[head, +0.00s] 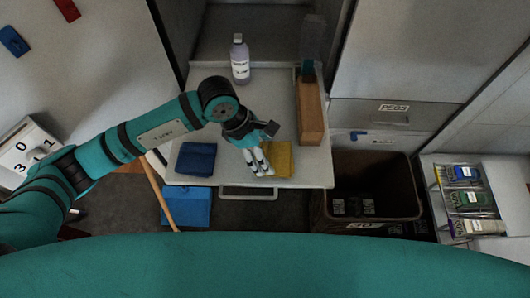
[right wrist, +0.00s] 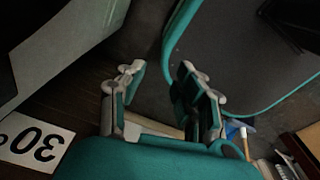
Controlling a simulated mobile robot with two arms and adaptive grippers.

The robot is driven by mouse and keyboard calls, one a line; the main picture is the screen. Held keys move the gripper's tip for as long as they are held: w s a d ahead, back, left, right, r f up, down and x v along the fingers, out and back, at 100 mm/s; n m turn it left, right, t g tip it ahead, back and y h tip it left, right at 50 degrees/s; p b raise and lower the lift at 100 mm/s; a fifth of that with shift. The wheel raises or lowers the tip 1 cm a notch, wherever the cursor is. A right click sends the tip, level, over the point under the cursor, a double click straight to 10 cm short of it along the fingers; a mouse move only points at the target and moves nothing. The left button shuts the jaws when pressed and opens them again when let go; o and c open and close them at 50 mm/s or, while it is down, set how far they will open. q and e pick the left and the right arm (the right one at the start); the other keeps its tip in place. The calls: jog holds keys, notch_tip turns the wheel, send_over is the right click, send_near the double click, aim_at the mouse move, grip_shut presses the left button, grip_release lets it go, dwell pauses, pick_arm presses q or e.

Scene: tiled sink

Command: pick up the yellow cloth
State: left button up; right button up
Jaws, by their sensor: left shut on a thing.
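The yellow cloth (head: 282,160) lies near the front edge of the pale shelf top (head: 318,168) in the head view. My left gripper (head: 260,170) reaches down onto the cloth's left part and is shut on it; its fingers hide that part. The cloth appears to be still on the surface. My right gripper (right wrist: 160,110) shows in the right wrist view with its fingers apart and nothing between them.
A folded blue cloth (head: 196,159) lies left of the gripper. A bottle (head: 240,60) and a long wooden box (head: 310,110) stand farther back. A dark bin (head: 345,180) is to the right, a blue dustpan (head: 186,206) below.

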pick_arm(q)
notch_tip(320, 180, up, 2)
jog(key=shift+r+b, duration=0.2)
jog(key=shift+b, duration=0.45)
jog(key=s+r+b, duration=0.1)
jog(key=s+b, duration=0.3)
jog(key=s, duration=1.2)
jog(key=shift+a+r, duration=0.2)
jog(key=shift+a, duration=0.2)
